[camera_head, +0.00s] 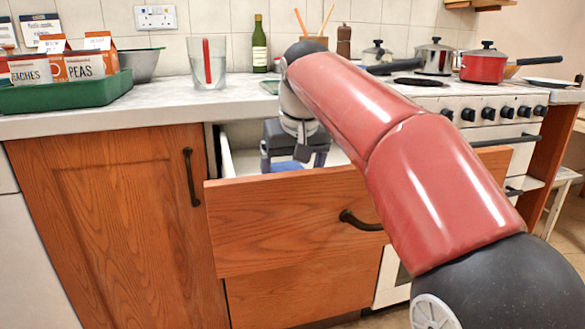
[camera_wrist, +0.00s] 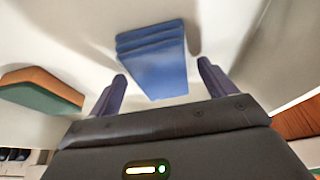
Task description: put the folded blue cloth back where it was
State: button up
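The folded blue cloth (camera_wrist: 152,62) lies in the open drawer in the wrist view, its stacked folds visible. In the head view a strip of the blue cloth (camera_head: 286,166) shows between the fingers, the rest hidden by the drawer front (camera_head: 290,222) and my gripper. My gripper (camera_head: 293,164) points down into the drawer. In the wrist view my gripper (camera_wrist: 162,72) is open, with one finger toward each side of the cloth. I see no finger clearly touching it.
An orange-and-green block (camera_wrist: 42,90) lies in the drawer left of the cloth. The pale drawer floor around the cloth is mostly clear. On the counter above stand a glass (camera_head: 206,65), a green tray (camera_head: 70,95) of packets and a bottle (camera_head: 259,45). The stove (camera_head: 480,105) is right.

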jog(key=shift+r, duration=0.1)
jog(key=p+v, duration=0.4)
jog(key=v, duration=0.8)
